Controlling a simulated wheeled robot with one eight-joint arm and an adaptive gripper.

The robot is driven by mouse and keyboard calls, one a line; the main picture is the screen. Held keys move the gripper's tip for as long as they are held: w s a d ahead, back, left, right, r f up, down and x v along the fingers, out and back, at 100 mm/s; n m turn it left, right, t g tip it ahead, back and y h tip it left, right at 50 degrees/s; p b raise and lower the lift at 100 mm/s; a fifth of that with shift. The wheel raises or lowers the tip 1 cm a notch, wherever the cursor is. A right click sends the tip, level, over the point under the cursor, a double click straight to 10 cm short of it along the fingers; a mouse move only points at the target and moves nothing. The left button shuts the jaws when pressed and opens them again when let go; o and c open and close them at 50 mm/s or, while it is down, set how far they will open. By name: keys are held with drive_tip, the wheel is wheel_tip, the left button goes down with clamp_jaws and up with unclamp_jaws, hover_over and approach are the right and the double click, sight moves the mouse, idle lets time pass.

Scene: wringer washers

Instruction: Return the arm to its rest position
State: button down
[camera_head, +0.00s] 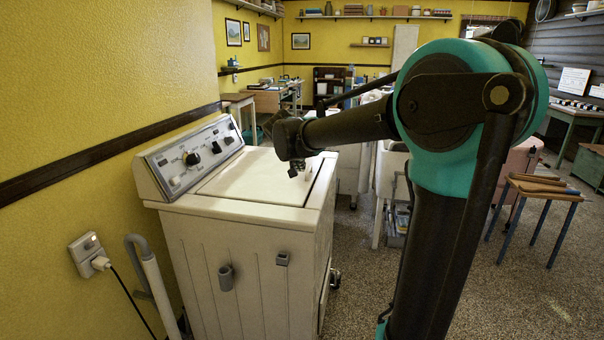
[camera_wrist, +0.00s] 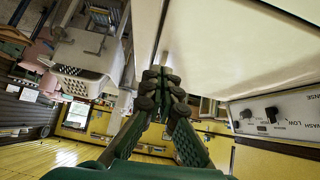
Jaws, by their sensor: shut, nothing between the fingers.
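My arm reaches leftward from my teal shoulder joint, with its forearm roughly level over the white washer (camera_head: 240,255). My gripper (camera_head: 296,168) hangs at the arm's end above the right part of the washer's lid (camera_head: 245,178). In the head view it is small and dark, and I cannot tell whether it touches the lid. In the wrist view my gripper (camera_wrist: 160,88) has its green fingers together, with nothing between them. The washer's pale surface (camera_wrist: 255,50) fills the upper right there, beside its control panel (camera_wrist: 275,115) with knobs.
A yellow wall (camera_head: 110,80) stands close on the left, with an outlet (camera_head: 88,250) and a grey hose (camera_head: 150,270) beside the washer. More white appliances stand behind my arm. A small wooden stool (camera_head: 540,187) stands at right. The speckled floor (camera_head: 525,275) at front right is clear.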

drive_tip(key=s+d+f+n+g+y, duration=0.1)
drive_tip(key=s+d+f, duration=0.2)
drive_tip(key=s+f, duration=0.5)
drive_tip(key=s+d+f+n+g+y, duration=0.1)
drive_tip(key=s+d+f, duration=0.3)
drive_tip(key=s+f, duration=0.4)
drive_tip(key=s+d+f+n+g+y, duration=0.1)
drive_tip(key=s+d+f, duration=0.3)
drive_tip(key=s, duration=1.2)
wheel_tip(320, 180, down, 4)
drive_tip(key=shift+s+f+g, duration=0.1)
drive_tip(key=shift+s+g, duration=0.15)
drive_tip(key=shift+g, duration=0.35)
drive_tip(key=shift+d, duration=0.1)
